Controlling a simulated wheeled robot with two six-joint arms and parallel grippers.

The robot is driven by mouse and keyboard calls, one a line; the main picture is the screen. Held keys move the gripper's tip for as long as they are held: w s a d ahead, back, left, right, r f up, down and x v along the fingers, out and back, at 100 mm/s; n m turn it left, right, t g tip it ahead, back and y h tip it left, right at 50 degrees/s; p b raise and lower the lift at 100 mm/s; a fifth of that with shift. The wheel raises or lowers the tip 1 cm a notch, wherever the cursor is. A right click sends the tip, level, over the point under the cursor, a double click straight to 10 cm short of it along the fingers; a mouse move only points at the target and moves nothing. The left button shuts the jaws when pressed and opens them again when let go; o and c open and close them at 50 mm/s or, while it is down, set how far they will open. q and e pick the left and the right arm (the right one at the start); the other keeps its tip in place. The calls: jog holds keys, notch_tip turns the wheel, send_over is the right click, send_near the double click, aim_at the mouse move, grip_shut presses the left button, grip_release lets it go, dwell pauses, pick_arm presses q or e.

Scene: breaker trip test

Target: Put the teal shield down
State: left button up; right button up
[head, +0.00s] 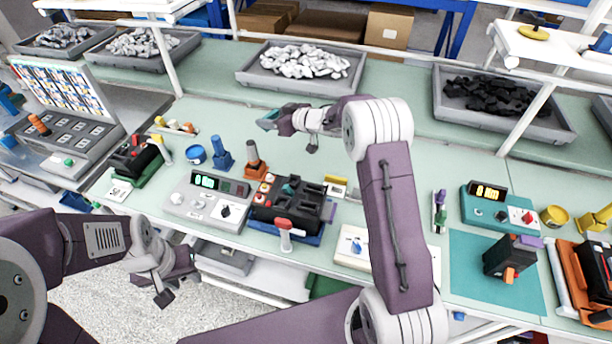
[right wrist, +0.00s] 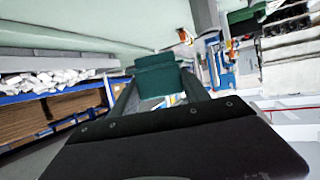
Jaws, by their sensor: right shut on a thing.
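The teal shield (head: 268,119) is held in my right gripper (head: 282,120), above the pale green bench toward its back middle. The shield also shows in the right wrist view (right wrist: 158,76), between the two fingers, which are shut on it. It appears clear of the bench top. My left gripper (head: 168,282) hangs low at the left, in front of the bench edge and away from the shield. I cannot make out whether its jaws are open or shut.
A black breaker fixture (head: 290,204) and a grey meter box (head: 208,200) stand mid-bench. An orange-based post (head: 254,160) and a blue post (head: 221,156) stand behind them. A grey bin of white parts (head: 302,67) is at the back. The teal mat (head: 470,285) lies at right.

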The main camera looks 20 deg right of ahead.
notch_tip(320, 180, down, 5)
jog(key=b, duration=0.3)
jog(key=shift+w+b, duration=0.1)
jog(key=shift+b, duration=0.3)
notch_tip(320, 180, down, 6)
jog(key=shift+r+b, duration=0.25)
jog(key=shift+b, duration=0.4)
jog(key=shift+f, duration=0.4)
notch_tip(320, 180, down, 3)
jog(key=shift+a+b, duration=0.1)
jog(key=shift+b, duration=0.2)
jog(key=shift+f, duration=0.4)
jog(key=shift+f, duration=0.1)
jog(key=o, duration=1.1)
jog(key=shift+c, duration=0.2)
